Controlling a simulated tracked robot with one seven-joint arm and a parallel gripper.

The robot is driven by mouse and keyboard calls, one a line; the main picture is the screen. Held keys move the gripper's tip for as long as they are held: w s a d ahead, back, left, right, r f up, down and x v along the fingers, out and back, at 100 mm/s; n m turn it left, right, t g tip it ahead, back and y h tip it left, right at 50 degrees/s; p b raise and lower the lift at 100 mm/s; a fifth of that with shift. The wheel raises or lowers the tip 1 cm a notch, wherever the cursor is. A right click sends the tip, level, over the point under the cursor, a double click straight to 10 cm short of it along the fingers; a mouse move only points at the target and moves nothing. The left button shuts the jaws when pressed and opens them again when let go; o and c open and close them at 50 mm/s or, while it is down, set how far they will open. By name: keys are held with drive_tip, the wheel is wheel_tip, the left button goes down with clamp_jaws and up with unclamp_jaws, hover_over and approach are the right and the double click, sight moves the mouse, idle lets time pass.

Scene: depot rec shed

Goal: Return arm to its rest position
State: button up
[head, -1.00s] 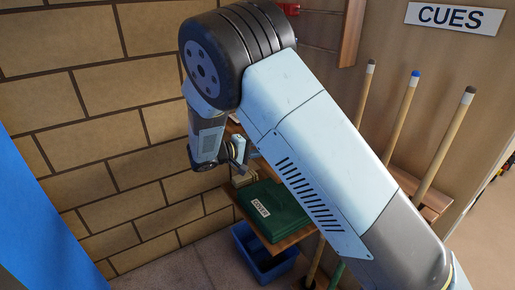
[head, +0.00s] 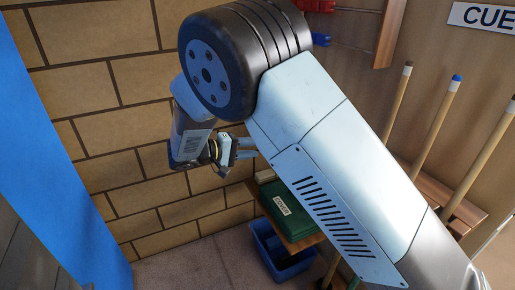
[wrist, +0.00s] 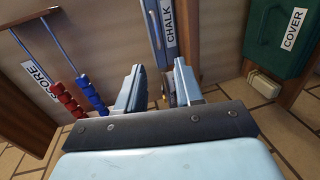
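My gripper (head: 243,150) is at the end of my folded arm in the head view, in front of the brick wall and above a low shelf. In the wrist view its two fingers (wrist: 157,85) stand apart with a clear gap and nothing held between them. Past the fingertips a narrow grey-blue holder labelled CHALK (wrist: 165,30) shows behind the gap. My upper arm covers much of the middle of the head view.
A green case labelled COVER (head: 290,215) lies on the shelf, above a blue bin (head: 270,245). A blue panel (head: 60,130) stands at left. Several cues (head: 437,115) lean at right. A SCORE board (wrist: 35,85) with red and blue beads shows in the wrist view.

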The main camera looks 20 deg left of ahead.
idle(0.4)
drive_tip(key=w+d+r+m+g+y, duration=0.1)
drive_tip(key=w+d+r+g, duration=0.2)
drive_tip(key=d, duration=0.5)
drive_tip(key=d+r+m+g, duration=0.1)
drive_tip(key=d+r+g, duration=0.1)
drive_tip(key=d+r, duration=0.35)
drive_tip(key=s+d+r+m+g+y, duration=0.2)
drive_tip(key=s+d+r, duration=0.1)
drive_tip(key=d, duration=0.8)
drive_tip(key=s+d+r+m+g+y, duration=0.1)
drive_tip(key=s+d+r+g+y, duration=0.2)
drive_tip(key=d, duration=0.7)
drive_tip(key=s+d+r+m+t+y, duration=0.1)
drive_tip(key=s+d+r+t+y, duration=0.1)
drive_tip(key=s+d, duration=0.4)
drive_tip(key=s+d+r+m+t+y, duration=0.2)
drive_tip(key=s+d, duration=0.4)
drive_tip(key=s, duration=0.5)
drive_tip(key=shift+s+d+r+m+t+y, duration=0.2)
drive_tip(key=shift+s+r+m+t+y, duration=0.1)
drive_tip(key=shift+s+r+t+y, duration=0.25)
drive_tip(key=shift+w, duration=0.15)
drive_tip(key=shift+c, duration=0.2)
